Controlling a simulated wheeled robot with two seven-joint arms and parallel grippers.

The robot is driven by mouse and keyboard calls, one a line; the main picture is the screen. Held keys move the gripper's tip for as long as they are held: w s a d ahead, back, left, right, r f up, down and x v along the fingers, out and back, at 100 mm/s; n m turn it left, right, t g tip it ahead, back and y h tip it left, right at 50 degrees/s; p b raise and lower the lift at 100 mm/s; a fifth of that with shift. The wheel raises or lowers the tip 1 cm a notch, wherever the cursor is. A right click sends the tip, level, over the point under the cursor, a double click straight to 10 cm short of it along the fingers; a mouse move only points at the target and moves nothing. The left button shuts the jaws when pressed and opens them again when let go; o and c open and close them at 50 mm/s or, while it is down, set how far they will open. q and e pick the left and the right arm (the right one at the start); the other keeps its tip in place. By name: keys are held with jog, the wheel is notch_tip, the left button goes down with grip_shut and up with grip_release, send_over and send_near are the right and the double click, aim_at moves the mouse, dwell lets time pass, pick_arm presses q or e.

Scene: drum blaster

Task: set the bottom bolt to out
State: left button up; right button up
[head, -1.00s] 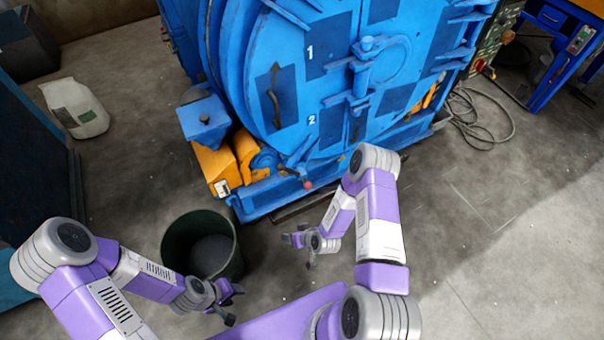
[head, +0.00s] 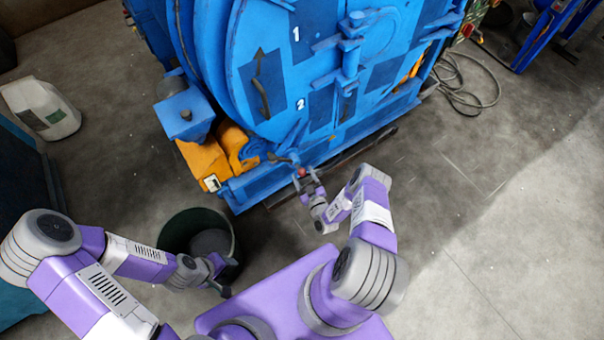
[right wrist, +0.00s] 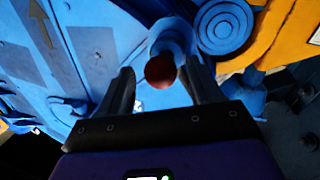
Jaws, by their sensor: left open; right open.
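The bottom bolt shows as a lever with a red ball knob (head: 301,171) at the lower edge of the blue drum blaster's round door (head: 330,75). In the right wrist view the red knob (right wrist: 160,71) appears between my two fingers, with its blue shaft behind it. My right gripper (head: 310,184) is open, with its fingers spread to either side of the knob; I cannot tell whether either touches it. My left gripper (head: 227,273) is open and empty, over the near right side of the dark green bin.
The dark green bin (head: 180,228) stands on the floor left of my right arm. A yellow motor housing (head: 203,163) and a blue bracket (head: 186,115) jut out left of the door. A white canister (head: 42,108) stands far left. Floor on the right is clear, with a cable (head: 470,105) behind.

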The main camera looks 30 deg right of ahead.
jog(key=shift+w+d, duration=0.1)
jog(key=shift+w, duration=0.8)
grip_shut()
